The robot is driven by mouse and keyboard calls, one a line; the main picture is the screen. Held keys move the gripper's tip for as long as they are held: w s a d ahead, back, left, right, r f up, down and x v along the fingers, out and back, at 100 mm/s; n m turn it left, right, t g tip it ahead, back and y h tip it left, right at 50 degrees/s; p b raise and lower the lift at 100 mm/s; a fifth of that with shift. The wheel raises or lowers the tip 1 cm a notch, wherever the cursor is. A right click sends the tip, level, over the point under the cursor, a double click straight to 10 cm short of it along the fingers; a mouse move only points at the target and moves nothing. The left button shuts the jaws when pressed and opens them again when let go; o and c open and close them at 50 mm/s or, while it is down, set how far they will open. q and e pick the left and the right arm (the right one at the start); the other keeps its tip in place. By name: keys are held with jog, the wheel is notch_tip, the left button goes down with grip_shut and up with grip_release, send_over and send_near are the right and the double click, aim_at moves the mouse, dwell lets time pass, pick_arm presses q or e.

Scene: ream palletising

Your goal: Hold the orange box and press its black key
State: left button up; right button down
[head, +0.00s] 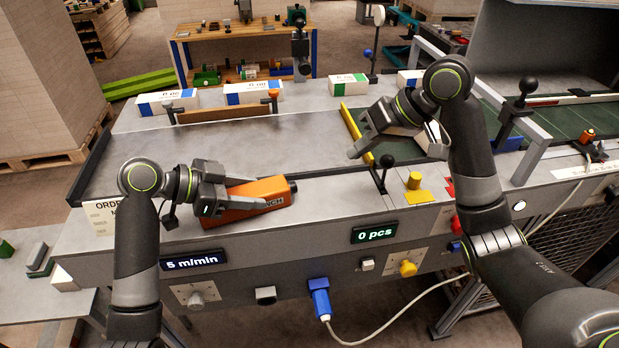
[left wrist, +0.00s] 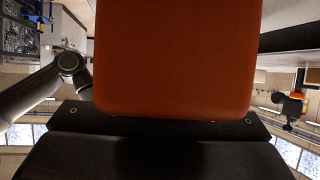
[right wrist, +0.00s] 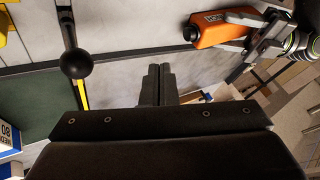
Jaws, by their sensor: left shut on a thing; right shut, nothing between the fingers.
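The orange box (head: 262,196) is at the front edge of the grey machine top in the head view, with dark lettering on its near side and a black piece (head: 293,186) at its right end. My left gripper (head: 245,190) is shut on the box. In the left wrist view the orange box (left wrist: 172,55) fills the middle. My right gripper (head: 356,152) is shut and empty, above the machine top and right of the box. In the right wrist view its fingers (right wrist: 158,80) are together, and the box (right wrist: 228,26) with its black end (right wrist: 190,33) lies apart from them.
A black ball-knobbed lever (head: 387,161) and a yellow knob (head: 414,180) stand right of the box. A yellow bar (head: 355,132) lies behind my right gripper. Wrapped reams (head: 253,92) lie at the back. The grey top (head: 265,145) between is clear.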

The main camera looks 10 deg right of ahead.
aim_at(292, 188)
jog(key=shift+f, duration=0.1)
jog(key=x, duration=1)
jog(key=shift+s, duration=0.1)
jog(key=shift+s+a, duration=0.15)
jog(key=shift+a, duration=1)
jog(key=shift+s+a, duration=0.2)
jog(key=shift+a, duration=0.6)
jog(key=shift+a, duration=0.1)
